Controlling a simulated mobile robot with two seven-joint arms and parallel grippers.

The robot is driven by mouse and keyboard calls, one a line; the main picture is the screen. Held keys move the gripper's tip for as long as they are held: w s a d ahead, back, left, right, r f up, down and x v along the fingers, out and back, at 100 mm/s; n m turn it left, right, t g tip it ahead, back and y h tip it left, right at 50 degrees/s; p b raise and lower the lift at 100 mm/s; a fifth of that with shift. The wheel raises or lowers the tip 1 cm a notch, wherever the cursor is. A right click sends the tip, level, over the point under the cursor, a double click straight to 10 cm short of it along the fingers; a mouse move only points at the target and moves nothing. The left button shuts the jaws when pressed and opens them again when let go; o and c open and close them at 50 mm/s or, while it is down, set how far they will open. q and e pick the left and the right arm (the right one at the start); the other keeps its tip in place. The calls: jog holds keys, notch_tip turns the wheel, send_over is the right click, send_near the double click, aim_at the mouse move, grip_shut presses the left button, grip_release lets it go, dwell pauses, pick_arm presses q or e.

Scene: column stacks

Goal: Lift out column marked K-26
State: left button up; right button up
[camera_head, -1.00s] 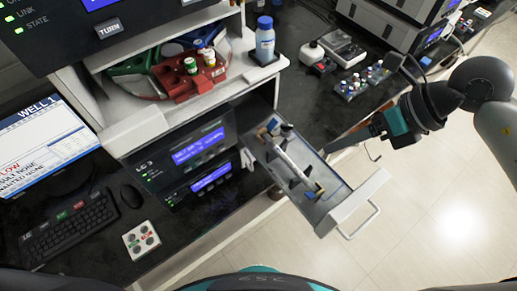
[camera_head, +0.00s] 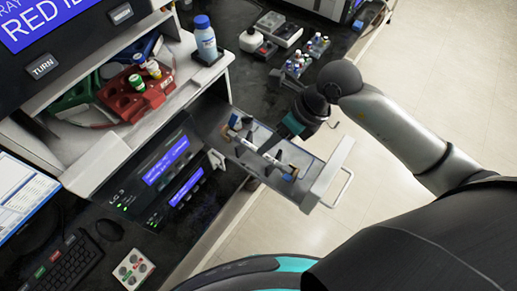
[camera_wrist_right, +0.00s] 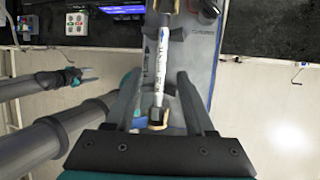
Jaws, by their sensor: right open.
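A white column (camera_head: 272,159) with dark end fittings lies in dark clips in a pulled-out drawer (camera_head: 322,180). In the right wrist view, the column (camera_wrist_right: 161,65) runs lengthwise away from me; its printed marking is too small to read. My right gripper (camera_head: 268,148) is over the drawer, partly hiding the column. In the wrist view, my right gripper (camera_wrist_right: 160,84) is open, its fingers on either side of the column's near end, not closed on it. My left gripper (camera_wrist_right: 88,76) appears at the left of the wrist view; its opening is unclear.
Instrument panels (camera_head: 170,165) stand left of the drawer. A shelf above holds a red rack (camera_head: 135,97) and a blue-capped bottle (camera_head: 204,40). A vial tray (camera_head: 303,62) sits on the dark bench behind. The floor to the right is clear.

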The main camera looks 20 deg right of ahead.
jog(key=shift+x, duration=2.3)
jog(key=shift+c, duration=0.3)
grip_shut()
jog(key=shift+w, duration=0.1)
